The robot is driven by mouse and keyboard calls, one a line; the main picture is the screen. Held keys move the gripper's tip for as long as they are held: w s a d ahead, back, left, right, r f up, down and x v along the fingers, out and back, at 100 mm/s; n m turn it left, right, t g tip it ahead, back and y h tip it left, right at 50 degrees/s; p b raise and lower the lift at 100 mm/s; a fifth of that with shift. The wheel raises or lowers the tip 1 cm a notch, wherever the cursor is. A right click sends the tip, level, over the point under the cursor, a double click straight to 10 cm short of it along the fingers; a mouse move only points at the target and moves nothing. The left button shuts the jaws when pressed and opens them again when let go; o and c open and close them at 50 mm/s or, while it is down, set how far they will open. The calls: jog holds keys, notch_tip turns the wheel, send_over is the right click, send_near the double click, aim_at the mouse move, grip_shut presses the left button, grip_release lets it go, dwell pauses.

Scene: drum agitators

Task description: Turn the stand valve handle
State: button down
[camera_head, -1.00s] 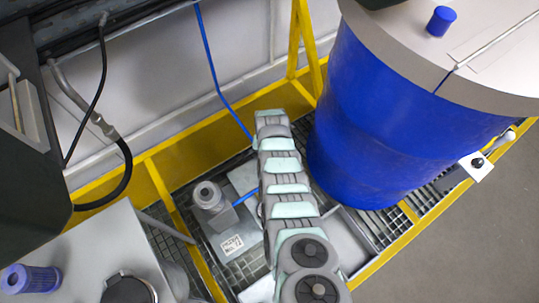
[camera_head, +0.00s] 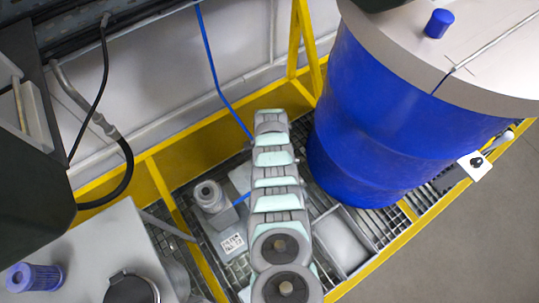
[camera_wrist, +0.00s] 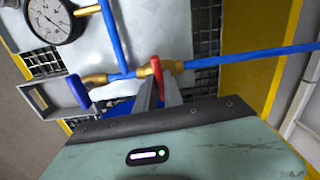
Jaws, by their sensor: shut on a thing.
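In the wrist view a red valve handle (camera_wrist: 157,77) stands on a brass fitting in a blue pipe. My gripper (camera_wrist: 158,92) has its two grey fingers on either side of the red handle and is shut on it. A blue valve handle (camera_wrist: 77,93) sits on another brass fitting to the left, apart from my fingers. In the head view my arm hides the gripper and both handles.
A round pressure gauge (camera_wrist: 50,20) is near the fingers at upper left. A big blue drum (camera_head: 375,120) stands right of my arm. A yellow frame (camera_head: 215,132) and a thin blue pipe (camera_head: 215,70) lie behind it. A grey filter unit (camera_head: 210,197) is to the left.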

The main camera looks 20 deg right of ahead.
jog(key=shift+m, duration=0.5)
jog(key=c, duration=1.5)
grip_release()
jog(key=shift+o, duration=0.2)
jog(key=shift+r, duration=0.1)
notch_tip(320, 180, up, 11)
jog(key=p, duration=0.5)
jog(key=shift+f+p, duration=0.2)
jog(key=shift+p, duration=0.1)
